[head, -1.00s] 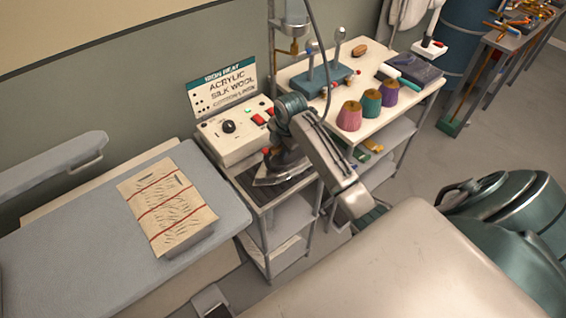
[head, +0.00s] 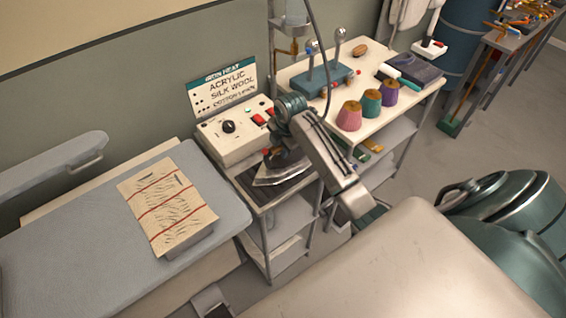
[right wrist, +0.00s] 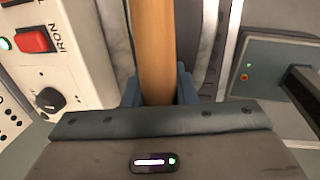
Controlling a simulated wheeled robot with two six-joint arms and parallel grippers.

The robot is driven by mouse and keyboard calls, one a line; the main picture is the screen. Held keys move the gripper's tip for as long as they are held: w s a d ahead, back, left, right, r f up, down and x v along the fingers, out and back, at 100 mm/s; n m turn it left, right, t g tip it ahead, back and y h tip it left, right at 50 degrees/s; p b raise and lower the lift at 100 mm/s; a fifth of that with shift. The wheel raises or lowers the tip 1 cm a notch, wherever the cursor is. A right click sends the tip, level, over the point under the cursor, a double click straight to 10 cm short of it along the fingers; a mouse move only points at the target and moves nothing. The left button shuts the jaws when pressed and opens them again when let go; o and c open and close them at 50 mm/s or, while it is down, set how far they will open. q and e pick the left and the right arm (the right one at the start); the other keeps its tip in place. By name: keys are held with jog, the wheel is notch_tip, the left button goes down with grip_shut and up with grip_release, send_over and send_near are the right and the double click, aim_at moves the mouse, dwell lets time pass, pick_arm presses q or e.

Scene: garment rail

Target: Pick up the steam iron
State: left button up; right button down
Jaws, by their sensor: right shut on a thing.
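The steam iron (head: 268,178) has a pale metal soleplate and sits at the dark rest on the small shelf stand, in front of the control box. My right gripper (head: 284,150) comes down over it from above, and my wrist hides most of its upper part. In the right wrist view the iron's wooden handle (right wrist: 156,50) runs between the two fingers of my right gripper (right wrist: 158,88), which is shut on it. I cannot tell whether the soleplate touches the rest. My left gripper is not in view.
The control box (head: 232,137) with its sign stands just behind the iron. A trolley (head: 300,75) with yarn cones is at right. A hose hangs above my right wrist.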

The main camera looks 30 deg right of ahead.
jog(key=shift+w+r, duration=0.1)
dwell(0.3)
jog(key=shift+d+r+b, duration=0.1)
jog(key=shift+r+b, duration=0.6)
jog(key=shift+r, duration=0.05)
jog(key=shift+r+b, duration=0.6)
jog(key=shift+r, duration=0.25)
jog(key=s, duration=0.1)
jog(key=s+a+b, duration=0.1)
jog(key=s, duration=0.1)
jog(key=s+b, duration=0.1)
jog(key=shift+s+a+r, duration=0.15)
jog(key=shift+s+a, duration=0.15)
jog(key=shift+s, duration=0.05)
jog(key=s+a+r+p, duration=0.1)
jog(key=s+a+p, duration=0.1)
jog(key=s, duration=0.8)
jog(key=shift+s+a+r+p, duration=0.25)
jog(key=shift+s+a+p, duration=0.05)
jog(key=shift+a, duration=0.35)
